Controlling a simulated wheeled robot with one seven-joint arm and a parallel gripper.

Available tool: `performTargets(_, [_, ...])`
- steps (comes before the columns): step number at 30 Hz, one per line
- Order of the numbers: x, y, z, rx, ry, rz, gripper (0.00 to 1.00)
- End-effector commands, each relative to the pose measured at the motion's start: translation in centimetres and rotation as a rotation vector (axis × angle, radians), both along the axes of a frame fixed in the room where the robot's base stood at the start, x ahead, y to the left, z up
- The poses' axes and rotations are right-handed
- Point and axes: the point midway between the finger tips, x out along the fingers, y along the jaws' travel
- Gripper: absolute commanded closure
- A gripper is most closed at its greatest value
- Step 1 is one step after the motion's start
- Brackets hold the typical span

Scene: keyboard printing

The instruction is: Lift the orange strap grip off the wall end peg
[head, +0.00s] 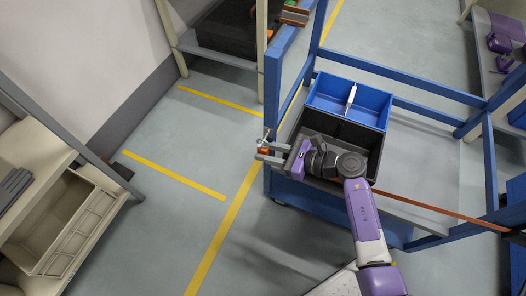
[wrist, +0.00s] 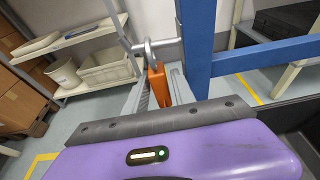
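The orange strap grip (wrist: 157,84) hangs upright in the wrist view. A metal ring or shackle (wrist: 149,50) at its top is at the peg (wrist: 166,43), which juts sideways from a blue post (wrist: 197,35). My gripper (wrist: 160,88) has one finger on each side of the orange grip, near the fingertips. I cannot tell whether both fingers press on it. In the head view, my gripper (head: 268,154) reaches left past the blue frame, with a bit of orange between its fingers. The grip's lower part is hidden behind my gripper body.
A blue frame cart (head: 272,95) holds a blue divided bin (head: 322,91) and a black bin (head: 375,145) beneath my arm. A second grip-like orange-brown piece (head: 294,16) is on the frame's far end.

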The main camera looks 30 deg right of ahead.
Motion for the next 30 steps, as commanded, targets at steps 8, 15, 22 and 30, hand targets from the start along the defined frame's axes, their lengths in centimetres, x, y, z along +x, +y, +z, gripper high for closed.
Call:
performTargets(8, [2.9, 2.2, -1.2, 0.000, 0.000, 0.001, 0.69])
performTargets(15, [3.3, 2.5, -1.3, 0.001, 0.000, -0.001, 0.69])
performTargets(22, [3.3, 2.5, -1.3, 0.001, 0.001, 0.000, 0.99])
performTargets(30, [3.3, 2.5, -1.3, 0.001, 0.001, 0.000, 1.00])
